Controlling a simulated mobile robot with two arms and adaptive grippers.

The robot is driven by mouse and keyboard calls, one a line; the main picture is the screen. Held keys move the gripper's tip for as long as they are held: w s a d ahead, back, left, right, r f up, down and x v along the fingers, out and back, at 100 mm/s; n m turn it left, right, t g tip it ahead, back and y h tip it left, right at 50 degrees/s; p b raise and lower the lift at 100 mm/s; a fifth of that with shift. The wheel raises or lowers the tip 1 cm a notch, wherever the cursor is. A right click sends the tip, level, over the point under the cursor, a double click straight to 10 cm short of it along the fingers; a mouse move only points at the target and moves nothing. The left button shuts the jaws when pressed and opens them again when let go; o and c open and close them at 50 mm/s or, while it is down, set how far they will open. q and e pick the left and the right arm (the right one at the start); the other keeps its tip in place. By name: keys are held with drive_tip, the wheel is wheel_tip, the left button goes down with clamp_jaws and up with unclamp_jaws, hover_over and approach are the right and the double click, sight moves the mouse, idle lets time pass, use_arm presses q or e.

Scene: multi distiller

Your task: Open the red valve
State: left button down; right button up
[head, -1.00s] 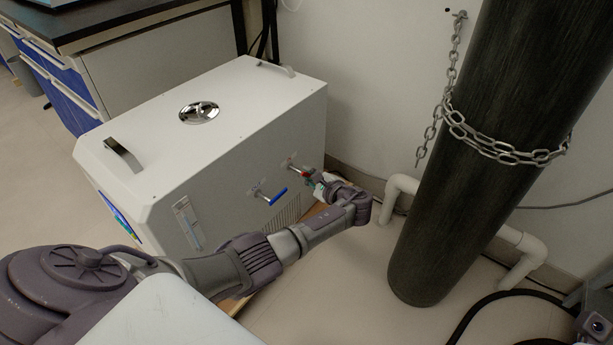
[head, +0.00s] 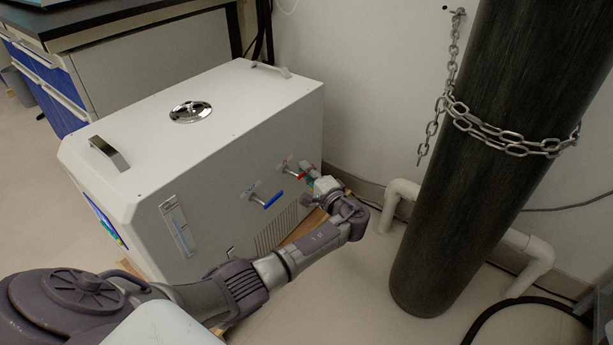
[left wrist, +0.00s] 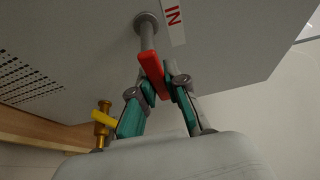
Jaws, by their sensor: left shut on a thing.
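The red valve (head: 296,173) is on the side of the white distiller box (head: 210,135), right of a blue-handled valve (head: 266,201). In the left wrist view its red handle (left wrist: 149,66) hangs from a grey stem beside a label reading "IN". My left gripper (head: 312,176) is at the red valve. In the left wrist view the left gripper (left wrist: 155,88) is shut on the lower end of the red handle, with a finger on each side. The fingers hide part of the handle.
A dark gas cylinder (head: 470,170) with a chain (head: 500,142) stands right of my left arm. White pipes (head: 402,190) run along the wall behind it. A yellow-handled brass valve (left wrist: 103,118) shows left of the fingers. A black hose (head: 530,302) lies on the floor.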

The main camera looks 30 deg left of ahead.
use_arm(q)
drive_tip(key=shift+d, duration=0.1)
idle(0.3)
drive_tip(key=c, duration=1.2)
unclamp_jaws()
drive_tip(key=shift+o, duration=0.2)
drive_tip(key=v, duration=1.2)
